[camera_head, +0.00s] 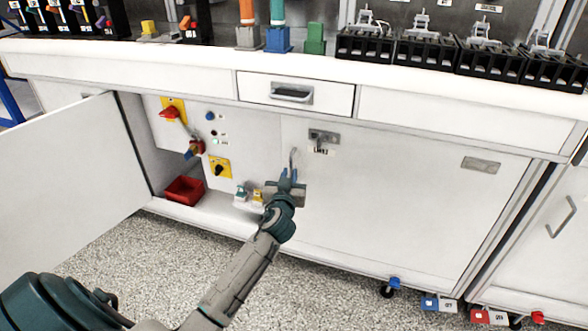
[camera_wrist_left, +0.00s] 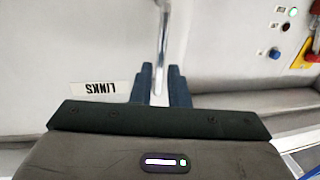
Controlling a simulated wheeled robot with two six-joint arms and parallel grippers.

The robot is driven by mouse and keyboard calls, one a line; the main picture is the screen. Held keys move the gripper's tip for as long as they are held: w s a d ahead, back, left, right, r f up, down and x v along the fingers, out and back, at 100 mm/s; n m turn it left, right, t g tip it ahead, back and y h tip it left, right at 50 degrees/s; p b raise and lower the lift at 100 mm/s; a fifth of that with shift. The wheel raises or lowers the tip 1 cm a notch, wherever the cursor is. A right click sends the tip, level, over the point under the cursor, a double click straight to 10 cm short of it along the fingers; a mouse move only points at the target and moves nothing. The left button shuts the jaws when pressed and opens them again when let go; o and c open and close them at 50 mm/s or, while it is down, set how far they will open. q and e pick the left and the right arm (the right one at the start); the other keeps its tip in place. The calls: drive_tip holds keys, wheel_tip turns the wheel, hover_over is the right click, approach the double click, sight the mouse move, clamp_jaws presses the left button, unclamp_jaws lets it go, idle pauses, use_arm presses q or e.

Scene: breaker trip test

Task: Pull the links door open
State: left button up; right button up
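The links door (camera_head: 400,200) is a wide white cabinet door under the bench, and it looks shut and flush with the front. Its LINKS label (camera_head: 320,150) sits near its upper left; the label also shows upside down in the left wrist view (camera_wrist_left: 102,91). A slim upright metal handle (camera_head: 293,157) is at the door's left side. My left gripper (camera_head: 288,175) is at this handle. My right gripper is not in view.
A white door (camera_head: 70,170) stands open at the left, with a red bin (camera_head: 185,190) inside. A panel with a red switch (camera_head: 170,112) is left of the links door. A drawer (camera_head: 295,95) is above.

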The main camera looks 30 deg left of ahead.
sight(291, 169)
use_arm(q)
drive_tip(key=shift+x, duration=2.05)
clamp_jaws()
drive_tip(key=shift+s, duration=0.15)
